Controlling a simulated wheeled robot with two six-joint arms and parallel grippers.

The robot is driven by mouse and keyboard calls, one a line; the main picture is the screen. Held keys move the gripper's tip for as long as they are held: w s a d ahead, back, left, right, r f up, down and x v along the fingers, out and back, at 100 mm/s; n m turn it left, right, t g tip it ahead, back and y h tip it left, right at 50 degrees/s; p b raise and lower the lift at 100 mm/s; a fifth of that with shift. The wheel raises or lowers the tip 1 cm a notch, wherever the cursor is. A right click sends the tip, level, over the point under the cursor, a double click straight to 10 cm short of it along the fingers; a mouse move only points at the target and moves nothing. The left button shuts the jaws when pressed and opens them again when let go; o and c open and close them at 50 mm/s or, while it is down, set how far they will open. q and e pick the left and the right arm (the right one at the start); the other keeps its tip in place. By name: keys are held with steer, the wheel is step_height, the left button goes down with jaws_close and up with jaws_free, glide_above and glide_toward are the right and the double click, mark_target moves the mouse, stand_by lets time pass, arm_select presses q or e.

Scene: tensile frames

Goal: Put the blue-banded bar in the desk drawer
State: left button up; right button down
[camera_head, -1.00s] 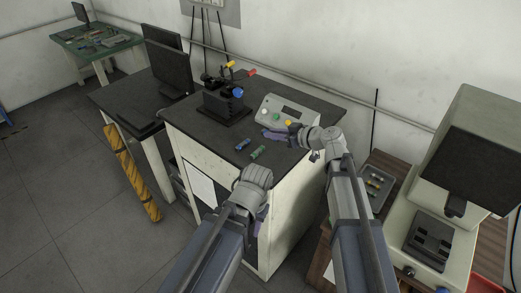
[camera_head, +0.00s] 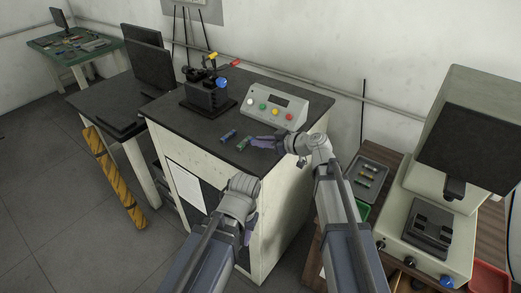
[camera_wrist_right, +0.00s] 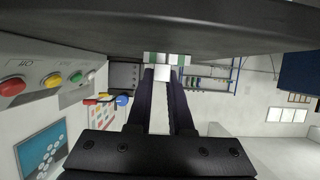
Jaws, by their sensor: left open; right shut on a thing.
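The blue-banded bar (camera_head: 229,135) lies on the dark top of the white cabinet (camera_head: 190,120), near its front edge. A green-banded bar (camera_head: 242,144) is just to its right. I cannot clearly make out a desk drawer.
A control box (camera_head: 275,106) with coloured buttons and a dark fixture (camera_head: 207,98) stand behind the bars. A lower dark desk (camera_head: 100,95) with a monitor (camera_head: 150,66) is at left. A tray (camera_head: 366,178) of small bars and a large machine (camera_head: 440,200) are at right.

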steer(key=shift+f, duration=0.8)
steer(key=shift+b, duration=0.3)
steer(key=shift+f, duration=0.15)
steer(key=c, duration=0.8)
jaws_free()
